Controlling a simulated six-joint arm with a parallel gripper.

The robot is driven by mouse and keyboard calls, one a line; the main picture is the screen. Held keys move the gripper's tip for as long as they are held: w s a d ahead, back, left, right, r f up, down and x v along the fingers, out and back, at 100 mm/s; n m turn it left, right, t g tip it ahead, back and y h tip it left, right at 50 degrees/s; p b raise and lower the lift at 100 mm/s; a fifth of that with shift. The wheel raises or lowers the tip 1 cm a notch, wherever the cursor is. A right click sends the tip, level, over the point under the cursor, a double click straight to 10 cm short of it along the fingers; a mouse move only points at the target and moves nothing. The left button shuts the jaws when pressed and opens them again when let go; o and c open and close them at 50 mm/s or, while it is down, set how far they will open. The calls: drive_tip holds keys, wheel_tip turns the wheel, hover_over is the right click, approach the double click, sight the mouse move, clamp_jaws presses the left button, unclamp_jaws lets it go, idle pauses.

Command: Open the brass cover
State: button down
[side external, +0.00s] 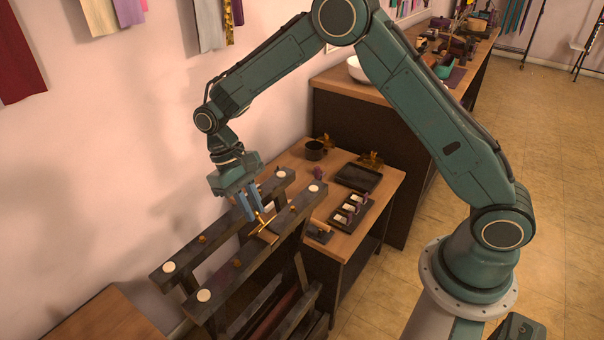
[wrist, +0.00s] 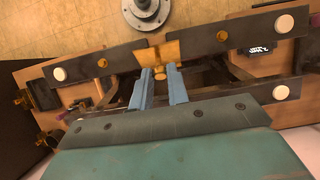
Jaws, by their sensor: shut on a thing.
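The brass cover (side external: 266,236) is a small golden plate on the near dark beam of the rack, with a brass handle rising on its rack side. It also shows in the wrist view (wrist: 170,50), on the upper beam, with its knob between my fingers. My gripper (side external: 256,213) has two blue fingers pointing down at the handle from above. In the wrist view my gripper (wrist: 160,77) is shut on the cover's brass handle. The exact finger contact and anything under the cover are hidden.
The dark rack (side external: 240,265) has two parallel beams with white discs and small brass knobs. Behind it a wooden table (side external: 385,188) holds a black tray (side external: 358,177), a dark mug (side external: 315,151) and a small rack of white pieces (side external: 349,211). A pink wall stands close on the left.

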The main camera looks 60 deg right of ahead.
drive_tip(key=shift+w+f+g, duration=0.1)
drive_tip(key=shift+w+g, duration=0.3)
drive_tip(key=shift+g, duration=0.2)
idle(0.3)
drive_tip(key=c, duration=1.4)
unclamp_jaws()
drive_tip(key=shift+o, duration=0.2)
drive_tip(key=shift+s, duration=0.15)
